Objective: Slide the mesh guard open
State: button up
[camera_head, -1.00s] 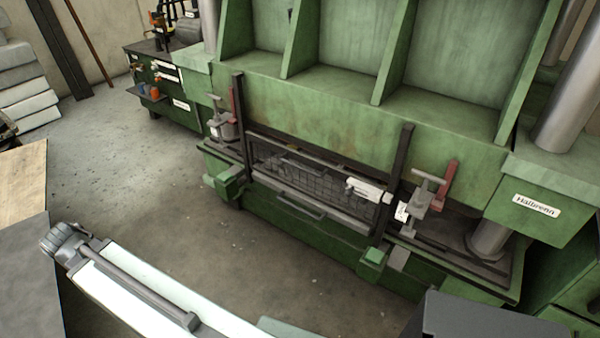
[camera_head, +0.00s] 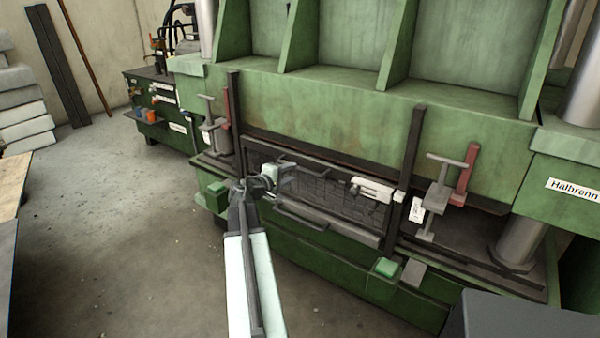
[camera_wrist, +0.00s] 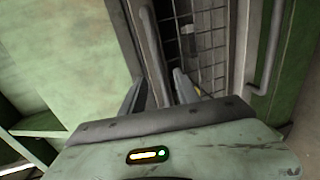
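The mesh guard (camera_head: 340,197) is a dark wire-grid panel in a grey frame, lying across the front of the green press between two dark upright posts. A grey lower handle (camera_head: 300,216) sticks out from its bottom edge. A second grey bar (camera_head: 302,166) runs along its upper left part. My gripper (camera_head: 264,178) is at the left end of the guard. In the wrist view my gripper (camera_wrist: 158,78) has its fingers apart, with a grey bar (camera_wrist: 150,50) lined up between them. Contact cannot be told. The mesh (camera_wrist: 208,45) and another handle (camera_wrist: 270,50) show to the right.
A pale latch-like block (camera_head: 372,188) sits at the guard's upper right. Grey clamps with red levers, the right one (camera_head: 440,195) larger, stand at both sides. A green block (camera_head: 386,267) juts out at the lower right. Concrete floor (camera_head: 150,250) is clear at left.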

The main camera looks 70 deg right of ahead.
aim_at(298, 169)
jog(key=b+x, duration=0.1)
jog(key=x, duration=0.5)
jog(key=shift+d+f, duration=0.15)
jog(key=shift+d, duration=0.15)
grip_shut()
dwell(0.6)
